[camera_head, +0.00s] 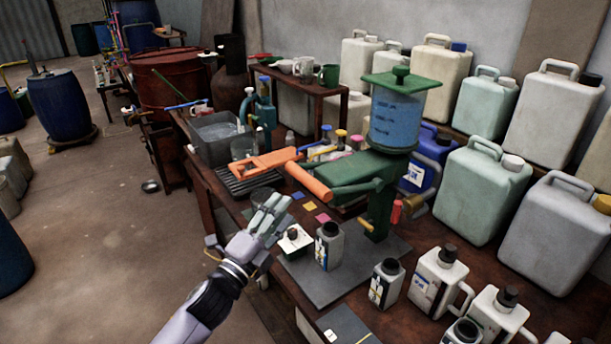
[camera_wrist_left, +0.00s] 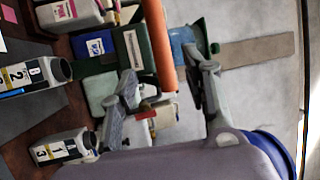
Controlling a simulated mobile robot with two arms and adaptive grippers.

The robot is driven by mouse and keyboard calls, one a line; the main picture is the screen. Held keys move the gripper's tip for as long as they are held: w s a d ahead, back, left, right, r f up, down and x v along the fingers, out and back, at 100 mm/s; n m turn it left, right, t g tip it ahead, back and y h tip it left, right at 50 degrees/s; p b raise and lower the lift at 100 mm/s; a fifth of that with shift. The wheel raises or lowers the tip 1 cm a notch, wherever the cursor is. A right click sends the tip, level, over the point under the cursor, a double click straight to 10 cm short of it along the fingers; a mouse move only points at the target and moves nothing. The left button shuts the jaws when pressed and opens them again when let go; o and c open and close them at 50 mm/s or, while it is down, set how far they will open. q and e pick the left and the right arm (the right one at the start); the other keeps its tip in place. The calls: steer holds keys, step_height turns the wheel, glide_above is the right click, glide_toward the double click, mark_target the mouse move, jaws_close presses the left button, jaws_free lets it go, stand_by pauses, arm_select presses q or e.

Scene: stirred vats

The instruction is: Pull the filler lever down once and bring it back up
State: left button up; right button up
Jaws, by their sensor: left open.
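The filler (camera_head: 397,120) is a green stand with a clear tank of blue liquid. Its lever has an orange grip (camera_head: 308,182) pointing left towards me, joined to a green arm. The grip sits raised and slightly tilted. In the left wrist view the orange grip (camera_wrist_left: 159,45) runs down between the sides of my jaws. My left gripper (camera_head: 273,211) is open and empty, left of and below the grip in the head view; I see no clear contact. In the wrist view its two grey fingers (camera_wrist_left: 163,72) are spread wide apart. My right gripper is not in view.
Black-necked bottles (camera_head: 328,246) stand on the dark mat (camera_head: 318,283) and along the front edge. Large jerrycans (camera_head: 483,190) crowd the right and back. An orange tool (camera_head: 265,163) and a grey bin (camera_head: 215,140) lie further left.

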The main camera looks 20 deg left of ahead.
mark_target(305, 184)
arm_select(q)
steer(key=p+x, duration=0.2)
steer(key=x, duration=0.8)
steer(key=shift+a+r, duration=0.1)
steer(key=shift+w+r, duration=0.1)
steer(key=shift+w, duration=0.55)
steer(key=shift+w+d, duration=0.15)
steer(key=shift+d, duration=0.05)
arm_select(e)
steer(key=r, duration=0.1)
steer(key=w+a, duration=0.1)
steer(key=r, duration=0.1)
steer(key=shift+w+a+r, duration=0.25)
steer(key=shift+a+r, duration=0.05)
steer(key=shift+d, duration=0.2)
arm_select(q)
jaws_close()
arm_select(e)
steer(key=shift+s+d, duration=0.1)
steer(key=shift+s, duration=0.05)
